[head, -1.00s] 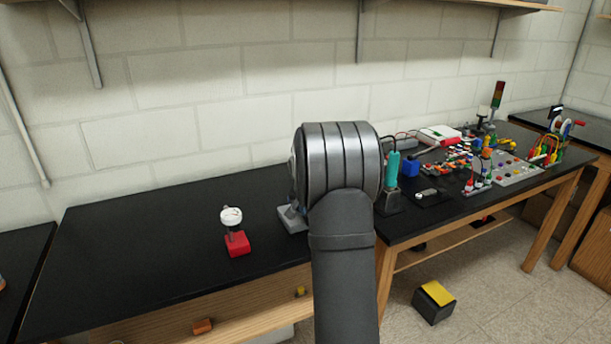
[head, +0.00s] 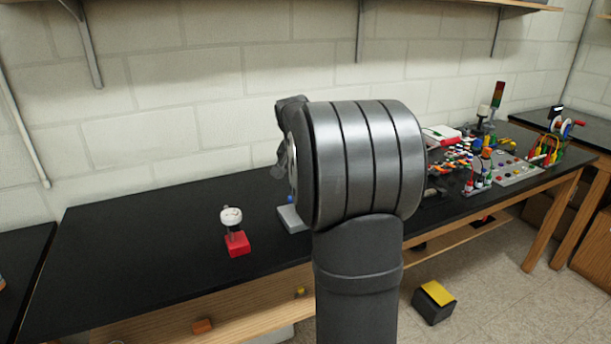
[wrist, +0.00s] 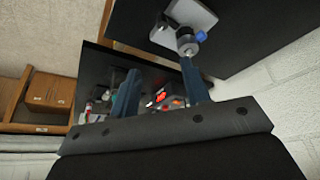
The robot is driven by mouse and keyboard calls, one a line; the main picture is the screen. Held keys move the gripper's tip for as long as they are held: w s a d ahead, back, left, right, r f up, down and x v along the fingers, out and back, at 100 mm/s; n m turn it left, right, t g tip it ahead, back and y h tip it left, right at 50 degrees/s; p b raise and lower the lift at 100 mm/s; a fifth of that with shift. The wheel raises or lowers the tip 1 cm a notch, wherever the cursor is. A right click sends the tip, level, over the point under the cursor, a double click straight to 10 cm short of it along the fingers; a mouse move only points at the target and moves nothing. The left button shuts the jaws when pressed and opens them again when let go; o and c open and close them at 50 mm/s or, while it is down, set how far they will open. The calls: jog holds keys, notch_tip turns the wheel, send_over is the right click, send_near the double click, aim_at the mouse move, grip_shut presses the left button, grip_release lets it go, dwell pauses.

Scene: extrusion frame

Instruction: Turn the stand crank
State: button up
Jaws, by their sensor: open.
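A stand with a pale grey base plate (head: 291,221) sits on the black bench, mostly hidden behind my arm in the head view. The wrist view shows its plate (wrist: 170,42), a metal round part (wrist: 186,36) and a blue knob (wrist: 201,37); I take this for the stand crank. My gripper (wrist: 160,68) is open with its two blue fingers apart and nothing between them. The right finger's tip shows just below the metal part in the wrist picture; whether they touch I cannot tell. The fingers are hidden in the head view.
A red block with a white wheel (head: 231,217) stands left of the stand. Panels with coloured parts (head: 515,172) crowd the bench's right. A reel with a red handle (head: 578,123) stands at far right. The bench's left (head: 120,240) is clear. A wall runs behind.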

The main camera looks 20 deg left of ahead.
jog(key=shift+r, duration=0.15)
jog(key=shift+c, duration=0.2)
jog(key=c, duration=0.3)
jog(key=d+f, duration=0.1)
jog(key=w+d+f+n+g+y, duration=0.1)
jog(key=d+f, duration=0.1)
jog(key=w+d+f+n+g+y, duration=0.1)
jog(key=f, duration=0.1)
jog(key=shift+w+d+f, duration=0.1)
jog(key=shift+w+d, duration=0.1)
jog(key=shift+d, duration=0.2)
grip_shut()
jog(key=w+d+f+n+y, duration=0.4)
jog(key=w+d+y, duration=0.1)
jog(key=d, duration=0.3)
jog(key=shift+g, duration=0.3)
jog(key=x, duration=1)
jog(key=shift+s+a+r, duration=0.15)
jog(key=shift+s+a, duration=0.1)
jog(key=shift+a, duration=0.05)
jog(key=shift+s+a+r, duration=0.1)
jog(key=shift+s+a, duration=0.2)
jog(key=shift+a, duration=0.3)
jog(key=shift+s+a+r, duration=0.1)
jog(key=shift+s+a, duration=0.15)
jog(key=shift+a, duration=0.35)
jog(key=shift+s+a+f, duration=0.1)
jog(key=shift+s+a, duration=0.15)
jog(key=shift+a, duration=0.3)
